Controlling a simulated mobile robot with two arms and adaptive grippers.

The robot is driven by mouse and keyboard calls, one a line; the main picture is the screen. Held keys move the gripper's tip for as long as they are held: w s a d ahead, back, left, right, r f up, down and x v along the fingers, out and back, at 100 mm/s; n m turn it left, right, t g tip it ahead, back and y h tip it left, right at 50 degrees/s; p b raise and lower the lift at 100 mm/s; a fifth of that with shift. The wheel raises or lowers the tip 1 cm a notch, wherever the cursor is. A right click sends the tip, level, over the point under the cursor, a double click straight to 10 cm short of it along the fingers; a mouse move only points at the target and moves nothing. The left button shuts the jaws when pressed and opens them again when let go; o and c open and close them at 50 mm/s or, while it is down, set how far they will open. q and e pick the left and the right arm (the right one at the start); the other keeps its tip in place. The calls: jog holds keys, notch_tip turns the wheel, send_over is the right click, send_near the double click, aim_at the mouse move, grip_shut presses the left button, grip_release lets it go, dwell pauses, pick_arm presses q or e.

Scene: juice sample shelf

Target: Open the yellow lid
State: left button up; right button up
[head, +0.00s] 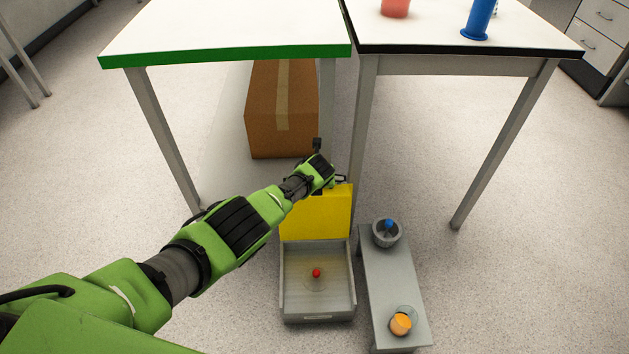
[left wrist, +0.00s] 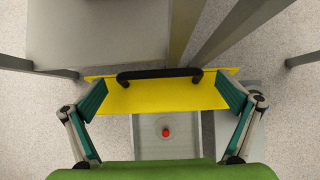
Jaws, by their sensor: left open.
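The yellow lid (head: 316,215) stands raised at the back of a grey box (head: 319,318), whose inside is exposed. A small red-topped item (head: 316,272) is inside the box. In the left wrist view the yellow lid (left wrist: 160,98) has a black handle (left wrist: 158,73) along its far edge. My left gripper (left wrist: 162,97) is open, with its fingers spread at both sides of the lid and nothing clamped between them. In the head view the left gripper (head: 338,180) is at the lid's upper edge, partly hidden by its own wrist. My right gripper is not in view.
A low grey bench (head: 392,285) right of the box holds a grey bowl (head: 387,233) with a blue item and a clear cup with orange contents (head: 401,323). Two tables (head: 230,25) stand behind, with legs close to the lid. A cardboard box (head: 283,110) sits underneath.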

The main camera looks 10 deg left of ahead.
pick_arm(q)
jog(key=v, duration=0.7)
dwell(0.4)
jog(key=shift+s, duration=0.1)
